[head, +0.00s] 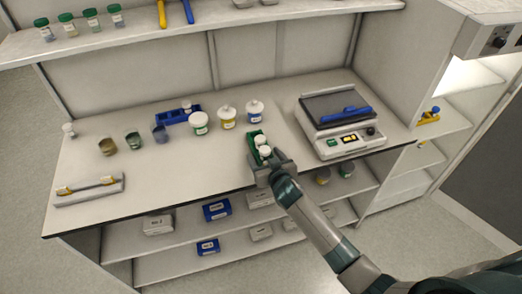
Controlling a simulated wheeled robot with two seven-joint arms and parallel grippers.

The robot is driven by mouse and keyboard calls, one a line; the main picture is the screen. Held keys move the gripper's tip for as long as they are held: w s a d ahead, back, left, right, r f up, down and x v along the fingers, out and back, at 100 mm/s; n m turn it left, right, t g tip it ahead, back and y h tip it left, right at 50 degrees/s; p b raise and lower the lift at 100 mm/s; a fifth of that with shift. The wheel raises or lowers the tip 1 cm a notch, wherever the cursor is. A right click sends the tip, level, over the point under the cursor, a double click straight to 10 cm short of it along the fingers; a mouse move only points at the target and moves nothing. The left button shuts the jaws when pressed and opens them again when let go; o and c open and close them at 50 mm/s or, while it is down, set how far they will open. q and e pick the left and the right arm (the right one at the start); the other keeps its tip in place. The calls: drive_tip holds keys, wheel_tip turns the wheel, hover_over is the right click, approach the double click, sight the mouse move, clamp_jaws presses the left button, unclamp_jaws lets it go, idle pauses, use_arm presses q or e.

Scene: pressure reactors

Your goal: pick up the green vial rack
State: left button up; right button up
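The green vial rack (253,134) stands on the bench top near the middle of the head view, with white-capped vials (265,151) in it. My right gripper (264,165) comes in from the lower right and is at the near end of the rack, overlapping it in the picture. The gripper hides the rack's near part. I cannot tell whether the fingers are open or closed on the rack, or whether the rack is off the bench. My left gripper is not in view.
White-lidded jars (227,118) stand behind the rack. A blue rack (178,115) is further left. A balance-like device (341,139) with a blue object on it is to the right. A tray (89,189) lies at the left. The front middle of the bench is clear.

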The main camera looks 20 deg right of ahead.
sight(265, 149)
drive_tip(key=c, duration=1.2)
drive_tip(key=shift+r, duration=0.1)
drive_tip(key=shift+r+b, duration=0.7)
drive_tip(key=shift+r, duration=1.2)
drive_tip(key=shift+w+d+r+b, duration=0.7)
drive_tip(key=shift+w+d+r, duration=0.5)
drive_tip(key=shift+w+d, duration=0.2)
drive_tip(key=shift+w+d+r+b, duration=0.65)
drive_tip(key=shift+w+d+r, duration=0.5)
drive_tip(key=shift+w+d, duration=0.25)
drive_tip(key=shift+w+d+r+b, duration=0.7)
drive_tip(key=shift+w+d+r, duration=0.5)
drive_tip(key=shift+w+d, duration=0.15)
